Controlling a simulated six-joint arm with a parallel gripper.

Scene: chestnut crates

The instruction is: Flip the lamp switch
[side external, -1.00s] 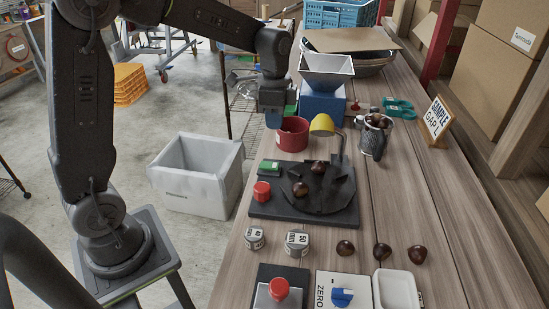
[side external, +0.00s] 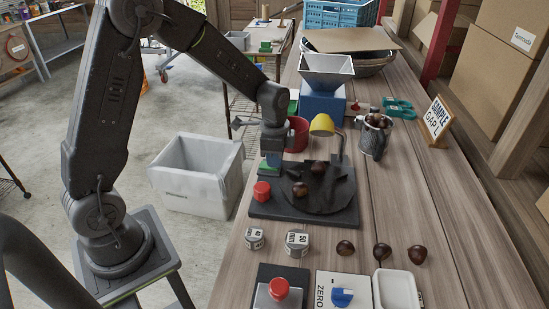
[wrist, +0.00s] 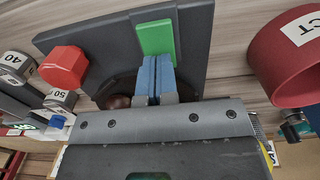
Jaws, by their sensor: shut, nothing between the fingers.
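The lamp has a yellow shade (side external: 322,125) on a stand at the back of a dark base board (side external: 290,209). In the wrist view a green rocker switch (wrist: 156,37) sits on a dark plate at the board's edge. My gripper (wrist: 158,66) is shut, its two blue fingers together with nothing between them. The fingertips are close to the near end of the green switch; whether they touch it I cannot tell. In the side view my gripper (side external: 271,162) is low over the board's left back corner and hides most of the switch.
A red hexagonal knob (wrist: 63,67) stands beside the switch, and a red cup (wrist: 290,62) is close on the other side. Chestnuts (side external: 300,189) lie on the round dark disc. A blue block with a hopper (side external: 322,103) stands behind. The wooden table's right side has free room.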

